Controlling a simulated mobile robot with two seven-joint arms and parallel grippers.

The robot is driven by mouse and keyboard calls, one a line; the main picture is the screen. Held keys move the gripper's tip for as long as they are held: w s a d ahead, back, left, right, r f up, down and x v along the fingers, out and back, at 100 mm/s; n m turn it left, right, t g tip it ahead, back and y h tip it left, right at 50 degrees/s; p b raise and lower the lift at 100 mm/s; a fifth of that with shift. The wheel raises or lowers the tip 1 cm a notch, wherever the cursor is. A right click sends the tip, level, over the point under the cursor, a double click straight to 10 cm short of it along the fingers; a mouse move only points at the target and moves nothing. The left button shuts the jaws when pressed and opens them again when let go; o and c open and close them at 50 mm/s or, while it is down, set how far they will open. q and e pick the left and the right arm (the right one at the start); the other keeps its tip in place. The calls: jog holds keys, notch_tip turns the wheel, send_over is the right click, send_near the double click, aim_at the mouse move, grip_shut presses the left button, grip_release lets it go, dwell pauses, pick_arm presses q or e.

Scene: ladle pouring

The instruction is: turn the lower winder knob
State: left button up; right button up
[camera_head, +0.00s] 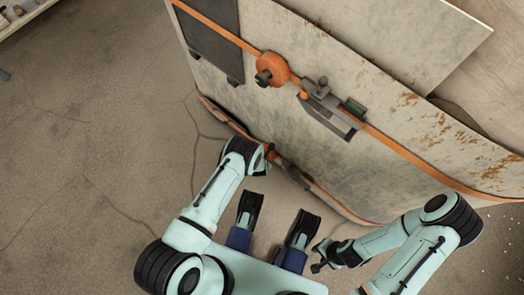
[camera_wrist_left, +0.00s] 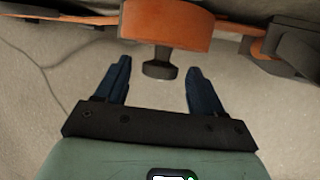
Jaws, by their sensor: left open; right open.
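In the left wrist view, the winder's orange drum (camera_wrist_left: 165,26) is at the top, with a dark knob (camera_wrist_left: 159,70) projecting from it toward me. My left gripper (camera_wrist_left: 159,67) is open, one blue finger on each side of the knob with a visible gap to both. In the head view my left forearm and wrist hide the left fingers and most of the lower winder. The upper winder (camera_head: 272,68), orange with a dark knob, shows higher on the panel. My right gripper (camera_head: 320,258) is open and empty, low beside the panel, apart from both winders.
A large, stained pale panel (camera_head: 330,105) fills the upper right. An orange strap (camera_head: 410,151) crosses it, with a dark bracket (camera_head: 330,108) beside the upper winder. The cracked floor (camera_head: 90,130) at left is clear. A shelf edge (camera_head: 22,18) shows at the top left.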

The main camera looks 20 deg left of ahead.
pick_arm(q)
jog(key=shift+w+f, duration=0.15)
jog(key=shift+f, duration=0.15)
jog(key=c, duration=1)
jog(key=shift+d, duration=0.1)
jog(key=shift+s+d+f+m+t+y, duration=0.15)
jog(key=shift+m+t+y, duration=0.4)
jog(key=shift+y, duration=0.9)
jog(key=shift+s+d+f+m+t+y, duration=0.2)
jog(key=shift+t+y, duration=0.55)
jog(key=shift+y, duration=0.7)
jog(key=shift+w, duration=0.2)
